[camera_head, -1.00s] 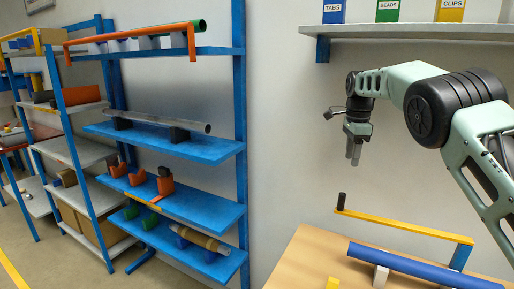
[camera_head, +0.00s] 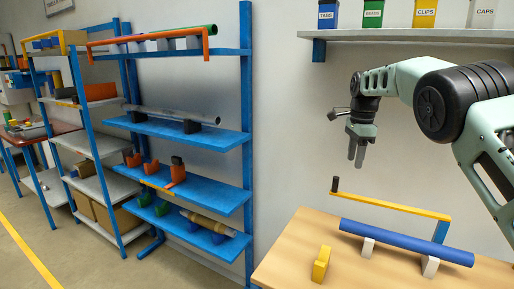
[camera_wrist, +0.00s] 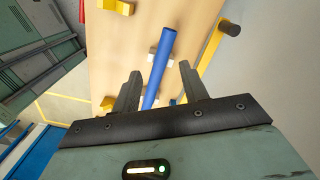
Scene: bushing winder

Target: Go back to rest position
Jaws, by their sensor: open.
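My gripper (camera_head: 356,153) hangs above the wooden table with its fingers pointing down. It also shows in the wrist view (camera_wrist: 160,90), with its two fingers spread apart and nothing between them touching. My arm reaches in from the right of the head view with a bent elbow. Below it, a blue tube (camera_head: 405,242) lies across two white supports (camera_head: 431,267) on the table. In the wrist view the blue tube (camera_wrist: 158,66) shows beyond the fingers, apart from them.
A yellow bar with a dark handle (camera_head: 390,199) stands behind the tube. A yellow block (camera_head: 321,264) is at the table's (camera_head: 290,262) front left. A shelf (camera_head: 420,36) with labelled boxes hangs above. A blue rack (camera_head: 200,190) stands left; open floor lies farther left.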

